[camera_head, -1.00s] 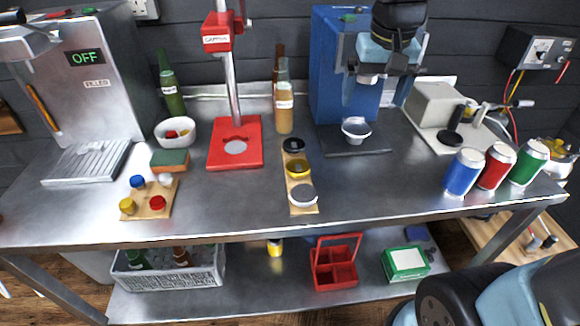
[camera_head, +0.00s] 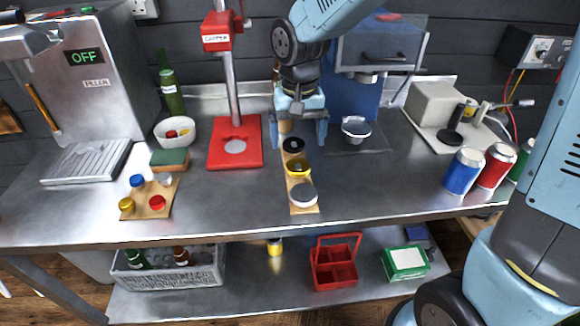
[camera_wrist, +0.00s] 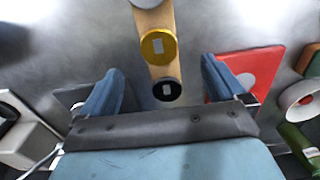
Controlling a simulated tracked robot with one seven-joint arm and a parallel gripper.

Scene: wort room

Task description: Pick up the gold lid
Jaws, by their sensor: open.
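The gold lid (camera_head: 297,167) sits in the middle of a narrow wooden board (camera_head: 303,208) on the steel bench. A black lid (camera_head: 293,144) lies behind it and a white-grey lid (camera_head: 303,194) in front. My gripper (camera_head: 299,140) is above the rear end of the board, near the black lid, with its fingers apart and nothing between them. In the wrist view the gold lid (camera_wrist: 159,46) lies beyond the fingertips, between their lines, and the black lid (camera_wrist: 167,89) is between the fingers (camera_wrist: 167,78).
A red capper (camera_head: 236,145) stands left of the board. A blue machine with a small bowl (camera_head: 356,128) is at right. Blue and red cans (camera_head: 464,171) stand further right. A second board with small caps (camera_head: 150,198) lies at left. Bench in front is clear.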

